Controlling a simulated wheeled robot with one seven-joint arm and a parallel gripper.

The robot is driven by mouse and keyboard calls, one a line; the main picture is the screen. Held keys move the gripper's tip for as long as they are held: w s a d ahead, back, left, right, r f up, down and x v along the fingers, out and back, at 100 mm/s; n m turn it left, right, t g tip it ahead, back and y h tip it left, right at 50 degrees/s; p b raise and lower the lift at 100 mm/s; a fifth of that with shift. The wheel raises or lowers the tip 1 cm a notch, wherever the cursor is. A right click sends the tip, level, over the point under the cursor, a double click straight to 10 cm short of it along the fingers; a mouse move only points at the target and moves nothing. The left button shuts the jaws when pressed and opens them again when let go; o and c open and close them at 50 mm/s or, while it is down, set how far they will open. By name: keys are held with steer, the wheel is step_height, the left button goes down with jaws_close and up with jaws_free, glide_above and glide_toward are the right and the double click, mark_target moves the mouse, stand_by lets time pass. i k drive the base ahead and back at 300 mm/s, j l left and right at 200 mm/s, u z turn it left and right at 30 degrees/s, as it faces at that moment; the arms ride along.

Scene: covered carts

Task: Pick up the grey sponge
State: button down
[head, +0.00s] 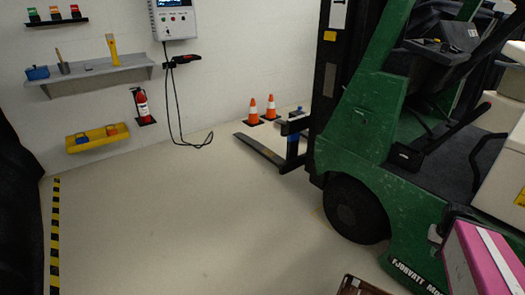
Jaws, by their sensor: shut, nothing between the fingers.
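I cannot make out a grey sponge anywhere in the head view. My gripper is not in view either, so its place relative to the sponge does not show.
A green forklift (355,125) fills the right side, its forks (262,151) low over the floor. Two orange cones (270,108) stand by the wall. A grey shelf (100,80) and yellow tray (98,138) hold small items. A pink box (485,258) is lower right. The middle floor is clear.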

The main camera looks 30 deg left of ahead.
mark_target(88, 67)
steer(key=j+u, duration=0.1)
steer(key=u, duration=0.2)
steer(key=i+j+u, duration=0.1)
steer(key=j+u, duration=0.25)
steer(key=i+j+u, duration=0.15)
steer(key=j+u, duration=0.25)
steer(key=i+j+u, duration=0.2)
steer(key=u, duration=0.15)
steer(key=i+j+u, duration=0.25)
steer(key=u, duration=0.15)
steer(key=i+j+u, duration=0.45)
steer(key=i+u, duration=0.15)
steer(key=i, duration=0.25)
steer(key=i+j+u, duration=0.1)
steer(key=i+u, duration=0.25)
steer(key=i, duration=0.05)
